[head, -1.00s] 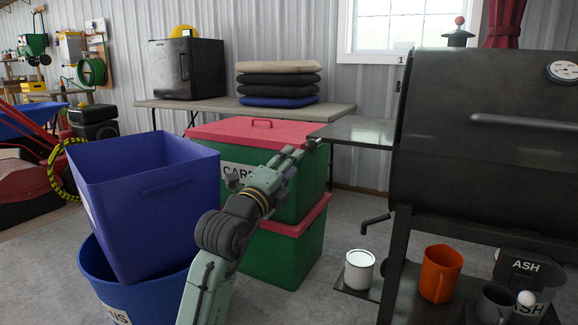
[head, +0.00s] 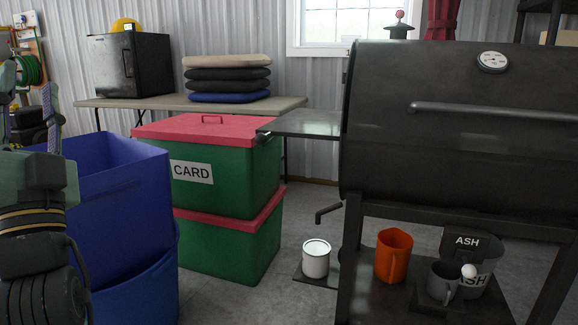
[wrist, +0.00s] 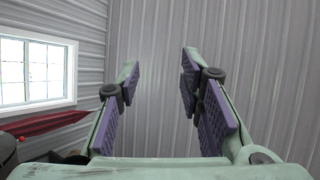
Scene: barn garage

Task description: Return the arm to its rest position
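My gripper (head: 28,105) stands at the left edge of the head view, pointing up and partly cut off by the frame. In the wrist view my gripper (wrist: 160,72) has its two green fingers with purple pads spread apart, with nothing between them. The ribbed metal wall lies beyond the fingers. My arm is folded upright in front of the blue bin (head: 122,200).
Green crates with red lids (head: 225,130) stand stacked in mid view. A side shelf (head: 305,124) sticks out from the dark grill (head: 450,150) on the right. A white can (head: 316,262) and an orange jug (head: 391,258) stand low. Concrete floor shows between crates and grill.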

